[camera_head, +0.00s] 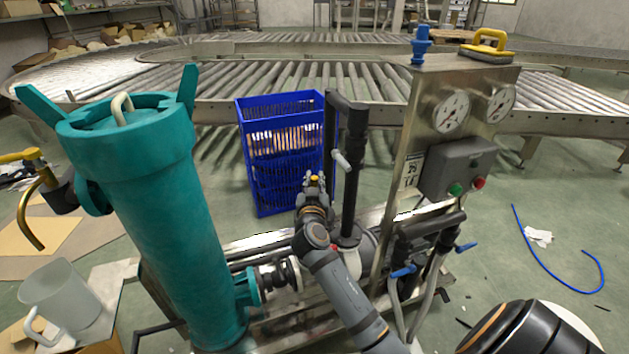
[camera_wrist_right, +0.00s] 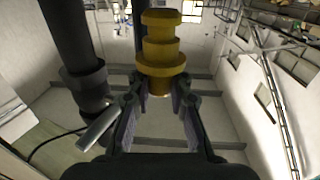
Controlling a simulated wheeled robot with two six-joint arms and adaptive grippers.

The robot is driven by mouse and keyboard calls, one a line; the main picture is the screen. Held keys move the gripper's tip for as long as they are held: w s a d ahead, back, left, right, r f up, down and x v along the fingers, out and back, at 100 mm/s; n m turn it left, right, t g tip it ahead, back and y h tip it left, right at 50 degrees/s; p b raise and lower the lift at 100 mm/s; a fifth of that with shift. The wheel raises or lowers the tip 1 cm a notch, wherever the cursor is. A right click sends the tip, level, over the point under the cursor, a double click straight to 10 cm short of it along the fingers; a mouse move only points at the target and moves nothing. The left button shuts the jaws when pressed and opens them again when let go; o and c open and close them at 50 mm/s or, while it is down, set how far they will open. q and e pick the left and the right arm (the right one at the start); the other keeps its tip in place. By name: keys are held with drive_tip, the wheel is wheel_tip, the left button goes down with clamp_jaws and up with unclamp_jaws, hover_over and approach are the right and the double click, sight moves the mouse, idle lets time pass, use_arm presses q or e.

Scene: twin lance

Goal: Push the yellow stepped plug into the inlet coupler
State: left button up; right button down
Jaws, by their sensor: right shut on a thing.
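The yellow stepped plug (camera_wrist_right: 163,48) stands upright between the fingertips of my right gripper (camera_wrist_right: 160,95) in the right wrist view. Its wide rings show above the fingers; its lower end is partly hidden between them. In the head view the right gripper (camera_head: 313,186) is at the middle, in front of the blue crate, with a small bit of the yellow plug (camera_head: 314,178) at its tip. It is left of the black upright pipe (camera_head: 352,150) and apart from it. I cannot tell which fitting is the inlet coupler. My left gripper is not in view.
A tall teal filter housing (camera_head: 170,200) stands at left. A gauge panel (camera_head: 440,110) at right carries a blue stepped piece (camera_head: 421,45) and a yellow handle (camera_head: 488,42) on top. A grey lever (camera_head: 341,160) sticks out from the black pipe. A blue crate (camera_head: 285,205) stands behind.

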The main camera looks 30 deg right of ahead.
drive_tip(key=shift+b, duration=0.55)
idle(1.3)
drive_tip(key=shift+f+b, duration=2.35)
drive_tip(key=shift+b, duration=0.05)
drive_tip(key=c, duration=1.2)
unclamp_jaws()
drive_tip(key=shift+o, duration=0.2)
drive_tip(key=v, duration=0.7)
drive_tip(key=shift+s, duration=0.2)
drive_tip(key=shift+a, duration=0.15)
